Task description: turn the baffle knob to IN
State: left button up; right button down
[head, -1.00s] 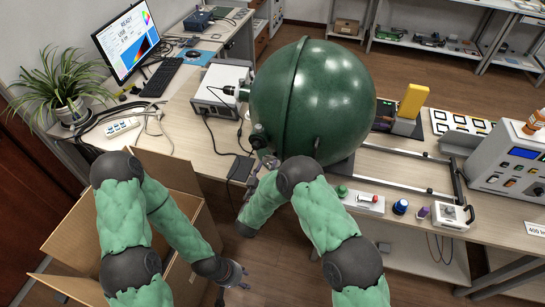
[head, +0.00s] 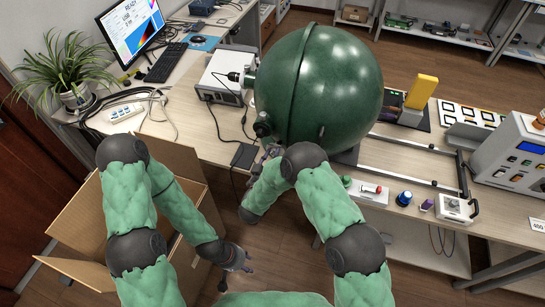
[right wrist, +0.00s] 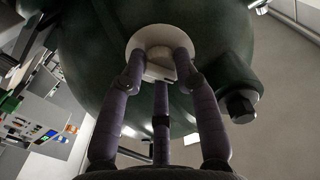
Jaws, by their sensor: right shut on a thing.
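The large dark green sphere (head: 318,85) stands on the bench. In the right wrist view, the pale baffle knob (right wrist: 160,70) sits on a round white plate (right wrist: 136,42) on the sphere's surface (right wrist: 90,60). My right gripper (right wrist: 163,68) has its fingers around the knob and is shut on it. The fingers cover part of the knob, and I cannot read any IN mark. In the head view my right gripper (head: 270,152) is at the sphere's lower left, mostly hidden by my arm. My left gripper (head: 240,264) hangs low, empty, with its fingers apart.
A dark bolt-like fitting (right wrist: 240,105) sticks out beside the plate. An open cardboard box (head: 85,230) stands near my left arm. A rail frame (head: 410,163), small switch box (head: 370,192) and instrument (head: 515,155) are at the right. Bare floor shows below my left gripper.

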jog(key=shift+w+d+r+m+b, duration=0.1)
jog(key=shift+r+m+b, duration=0.05)
jog(key=shift+m+b, duration=2.75)
jog(key=shift+w+d+r+m+b, duration=0.1)
jog(key=shift+r+m+b, duration=0.05)
jog(key=shift+m+b, duration=2.7)
jog(key=shift+m, duration=0.35)
jog(key=c, duration=1.2)
grip_release()
jog(key=shift+o, duration=1.4)
jog(key=shift+s+d, duration=0.1)
jog(key=shift+f, duration=0.1)
jog(key=shift+s+f, duration=0.1)
jog(key=shift+s, duration=0.05)
